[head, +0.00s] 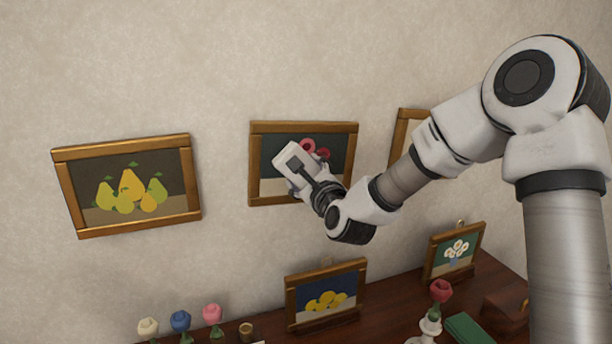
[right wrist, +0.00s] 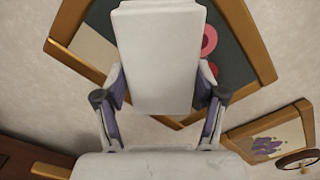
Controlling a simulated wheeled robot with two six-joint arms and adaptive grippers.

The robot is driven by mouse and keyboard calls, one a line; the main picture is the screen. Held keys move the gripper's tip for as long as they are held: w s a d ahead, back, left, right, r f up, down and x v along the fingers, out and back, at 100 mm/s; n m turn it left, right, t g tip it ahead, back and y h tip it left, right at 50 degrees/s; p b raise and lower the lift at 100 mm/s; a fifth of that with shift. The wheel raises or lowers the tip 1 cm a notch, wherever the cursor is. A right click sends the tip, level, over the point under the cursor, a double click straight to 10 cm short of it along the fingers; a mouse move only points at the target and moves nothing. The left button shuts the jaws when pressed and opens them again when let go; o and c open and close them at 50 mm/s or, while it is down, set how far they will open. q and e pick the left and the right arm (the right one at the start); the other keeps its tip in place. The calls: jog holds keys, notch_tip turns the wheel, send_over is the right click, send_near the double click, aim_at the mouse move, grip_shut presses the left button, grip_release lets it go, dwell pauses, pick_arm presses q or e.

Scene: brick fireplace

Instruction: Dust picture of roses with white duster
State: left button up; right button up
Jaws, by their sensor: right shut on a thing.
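The picture of roses (head: 337,139) hangs in a wooden frame on the wall, at the middle of the head view. Its pink and red blooms show past my right gripper (head: 305,181), which covers its lower middle. In the right wrist view the picture (right wrist: 228,66) lies behind a white block-shaped duster (right wrist: 158,65). The fingers of my right gripper (right wrist: 160,110) are shut on the duster, one on each side. The duster also shows in the head view (head: 285,153), in front of the picture. I cannot tell whether it touches the picture. My left gripper is out of view.
A pear picture (head: 130,188) hangs to the left; another frame (head: 402,132) is partly behind my right arm. Below, a dark wooden surface (head: 392,306) holds a lemon picture (head: 325,296), a white-flower picture (head: 455,252), flower ornaments (head: 181,322) and a green book (head: 468,329).

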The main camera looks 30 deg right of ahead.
jog(key=shift+w+d, duration=0.15)
jog(key=shift+w, duration=0.45)
